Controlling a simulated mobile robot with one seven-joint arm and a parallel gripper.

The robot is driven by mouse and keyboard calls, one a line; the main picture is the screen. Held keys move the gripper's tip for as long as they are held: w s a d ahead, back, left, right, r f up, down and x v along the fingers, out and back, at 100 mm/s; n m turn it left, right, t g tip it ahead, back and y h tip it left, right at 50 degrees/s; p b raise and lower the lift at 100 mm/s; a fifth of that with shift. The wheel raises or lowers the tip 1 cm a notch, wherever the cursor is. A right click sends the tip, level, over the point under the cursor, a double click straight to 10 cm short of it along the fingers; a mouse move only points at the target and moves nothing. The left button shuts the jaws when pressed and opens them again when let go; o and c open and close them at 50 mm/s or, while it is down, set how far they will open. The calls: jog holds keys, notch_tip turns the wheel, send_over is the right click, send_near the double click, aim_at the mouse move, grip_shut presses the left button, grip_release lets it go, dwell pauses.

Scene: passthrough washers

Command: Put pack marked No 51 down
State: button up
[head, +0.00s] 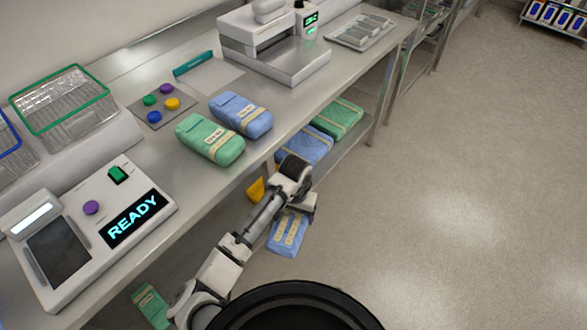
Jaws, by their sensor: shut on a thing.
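A blue wrapped pack (287,234) with pale bands hangs at my gripper (298,207), in front of the counter's lower shelf and over the floor side. My gripper is shut on this pack; the fingertips are partly hidden by the wrist. The marking on the held pack is too small to read, so I cannot confirm that it is No 51. A green pack (210,140) and another blue pack (241,115) lie side by side on the steel counter (215,190). Their labels are also too small to read.
On the lower shelf lie a blue pack (308,146) and a green pack (338,118); another green pack (150,306) shows at lower left. A READY console (92,228), baskets (66,104), coloured buttons and a white machine (273,48) occupy the counter. Floor (450,200) at right is clear.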

notch_tip(320, 180, down, 8)
jog(key=n, duration=0.3)
jog(key=shift+n, duration=0.4)
